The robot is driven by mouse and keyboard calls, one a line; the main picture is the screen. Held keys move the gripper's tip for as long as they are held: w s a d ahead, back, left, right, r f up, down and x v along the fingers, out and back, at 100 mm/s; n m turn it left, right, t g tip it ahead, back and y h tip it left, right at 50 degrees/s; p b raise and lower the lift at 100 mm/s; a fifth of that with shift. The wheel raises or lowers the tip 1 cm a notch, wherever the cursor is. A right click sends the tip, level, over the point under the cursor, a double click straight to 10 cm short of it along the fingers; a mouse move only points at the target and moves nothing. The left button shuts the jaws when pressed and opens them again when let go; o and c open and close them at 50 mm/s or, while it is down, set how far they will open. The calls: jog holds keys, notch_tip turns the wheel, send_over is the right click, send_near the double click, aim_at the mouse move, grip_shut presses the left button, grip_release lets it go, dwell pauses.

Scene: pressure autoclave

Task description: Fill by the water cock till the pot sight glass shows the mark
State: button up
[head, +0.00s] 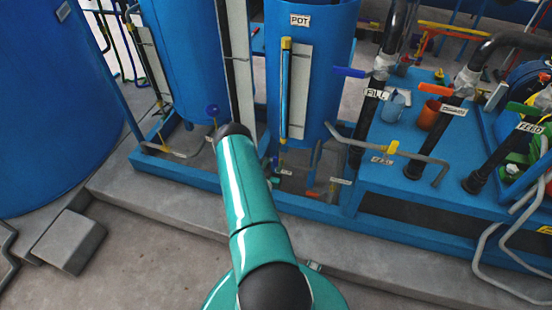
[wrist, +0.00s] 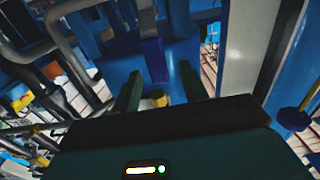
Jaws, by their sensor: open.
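The blue pot (head: 335,75), labelled POT, stands at the middle back of the head view. Its sight glass (head: 285,90) is an upright narrow tube with a yellow cap, in front of a pale board. I cannot read its level or mark. A pipe labelled FILL (head: 377,94) stands right of the pot, with a blue lever (head: 349,72) pointing left. My arm reaches up the middle of the head view, hiding my gripper there. In the wrist view my gripper (wrist: 160,90) has its fingers apart. A dark blue bar (wrist: 152,55) shows beyond them; I cannot tell whether they touch it.
Pipes with an orange lever (head: 436,90) and a green lever labelled FEED (head: 522,108) stand at right. A blue knob (head: 212,110) is left of my arm. A grey block (head: 70,242) lies left; the front floor is clear.

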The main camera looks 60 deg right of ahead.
jog(key=s+a, duration=0.1)
jog(key=a, duration=0.8)
jog(key=shift+s, duration=0.2)
